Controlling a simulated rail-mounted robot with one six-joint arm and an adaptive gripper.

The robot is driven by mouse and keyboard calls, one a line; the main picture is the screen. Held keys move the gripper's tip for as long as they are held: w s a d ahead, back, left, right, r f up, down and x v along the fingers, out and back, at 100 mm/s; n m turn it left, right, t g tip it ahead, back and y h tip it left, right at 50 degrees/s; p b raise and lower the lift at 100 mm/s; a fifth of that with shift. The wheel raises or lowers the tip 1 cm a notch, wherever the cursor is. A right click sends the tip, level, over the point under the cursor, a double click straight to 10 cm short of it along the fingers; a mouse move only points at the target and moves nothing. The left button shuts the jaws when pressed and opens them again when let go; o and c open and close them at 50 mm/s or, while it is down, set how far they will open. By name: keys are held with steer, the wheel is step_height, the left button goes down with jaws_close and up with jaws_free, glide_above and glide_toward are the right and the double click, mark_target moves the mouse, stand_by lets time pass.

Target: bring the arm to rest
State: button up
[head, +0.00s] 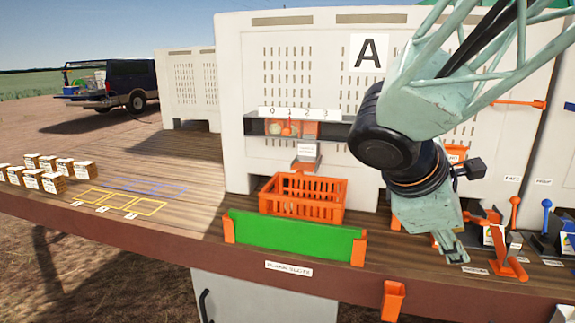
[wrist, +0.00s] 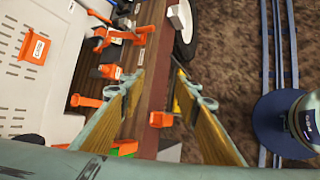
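My gripper (head: 452,250) hangs at the end of my pale green arm, in front of the white bin wall at the right of the head view. It points down over the right part of the wooden bench (head: 180,232). In the wrist view my gripper (wrist: 158,82) shows two fingers with yellowish inner pads. They stand apart with nothing held between them. An orange holder on the bench's front edge shows beyond the gap. The exact height of the fingertips above the bench is hard to tell.
An orange crate (head: 302,212) stands behind a green board (head: 290,238). Levers, including an orange one (head: 511,262), stand close right of my gripper. An orange holder (head: 394,298) hangs on the front edge. Small labelled boxes (head: 53,182) stand far left; the bench's left-middle is clear.

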steer(key=s+a+m+g+y, duration=0.1)
steer(key=s+a+m+y, duration=0.15)
steer(key=s+m, duration=0.8)
steer(key=s+a+r+m+y, duration=0.1)
steer(key=s+a+y, duration=0.1)
steer(key=s+a, duration=0.2)
steer(key=s+a+r+m+t+y+p, duration=0.1)
steer(key=s+a+m+y, duration=0.1)
steer(key=s, duration=0.6)
steer(key=shift+a+r+y, duration=0.15)
steer(key=shift+a+y, duration=0.5)
steer(key=shift+a, duration=0.75)
stand_by(0.6)
